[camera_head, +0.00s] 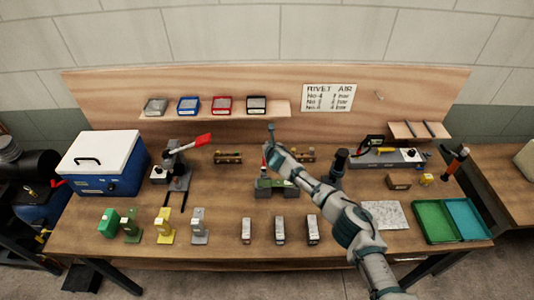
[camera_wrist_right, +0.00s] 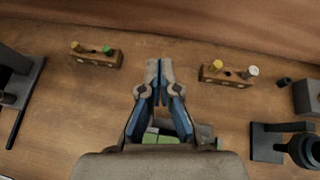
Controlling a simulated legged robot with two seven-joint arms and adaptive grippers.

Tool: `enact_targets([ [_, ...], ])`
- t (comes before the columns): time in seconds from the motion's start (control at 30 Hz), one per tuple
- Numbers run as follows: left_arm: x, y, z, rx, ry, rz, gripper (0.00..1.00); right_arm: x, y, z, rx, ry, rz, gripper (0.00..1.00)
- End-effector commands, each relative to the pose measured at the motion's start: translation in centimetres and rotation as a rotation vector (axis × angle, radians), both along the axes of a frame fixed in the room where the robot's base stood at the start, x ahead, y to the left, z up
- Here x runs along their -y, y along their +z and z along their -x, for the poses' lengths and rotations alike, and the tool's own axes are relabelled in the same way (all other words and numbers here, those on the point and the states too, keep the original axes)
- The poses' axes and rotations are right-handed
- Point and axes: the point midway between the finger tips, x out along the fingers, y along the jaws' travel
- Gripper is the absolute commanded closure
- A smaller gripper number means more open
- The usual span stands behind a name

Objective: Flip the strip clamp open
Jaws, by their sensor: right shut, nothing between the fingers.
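A dark grey fixture (camera_head: 277,187) with green parts stands mid-bench; it looks like the strip clamp, but I cannot be sure. A thin red upright part (camera_head: 264,160) shows just behind it, possibly its lever. In the right wrist view, green and grey parts of the fixture (camera_wrist_right: 160,137) show behind my fingers, largely hidden by my gripper. My right gripper (camera_head: 271,130) reaches in from the lower right, over and beyond the fixture. Its fingers (camera_wrist_right: 159,68) are shut and empty. Whether they touch anything is unclear. My left gripper is not in view.
Wooden blocks with plugs stand left (camera_head: 228,157) and right (camera_head: 303,154) behind the fixture. A tool with a red handle (camera_head: 190,144) is at left, a black upright tool (camera_head: 338,163) at right. Several small blocks line the front. Green (camera_head: 434,236) and blue trays sit front right.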

Motion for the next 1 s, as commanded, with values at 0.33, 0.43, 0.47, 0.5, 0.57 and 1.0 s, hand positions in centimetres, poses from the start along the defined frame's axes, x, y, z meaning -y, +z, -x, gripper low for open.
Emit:
enact_targets([
  [0.33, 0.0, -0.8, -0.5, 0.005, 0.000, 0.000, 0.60, 0.5, 4.8, -0.7, 0.003, 0.001, -0.001, 1.00],
  [0.43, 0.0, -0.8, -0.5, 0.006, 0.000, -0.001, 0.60, 0.5, 5.1, -0.6, 0.003, 0.002, -0.002, 1.00],
  [0.47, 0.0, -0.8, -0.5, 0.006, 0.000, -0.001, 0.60, 0.5, 5.2, -0.6, 0.003, 0.002, -0.002, 1.00],
  [0.5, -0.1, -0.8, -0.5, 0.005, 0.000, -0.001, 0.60, 0.5, 5.2, -0.7, 0.003, 0.002, -0.002, 1.00],
  [0.57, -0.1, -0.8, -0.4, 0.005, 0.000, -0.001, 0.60, 0.6, 5.1, -0.7, 0.002, 0.002, -0.001, 1.00],
  [1.0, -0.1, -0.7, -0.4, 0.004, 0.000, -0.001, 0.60, 0.5, 5.1, -0.7, 0.003, 0.002, -0.002, 1.00],
])
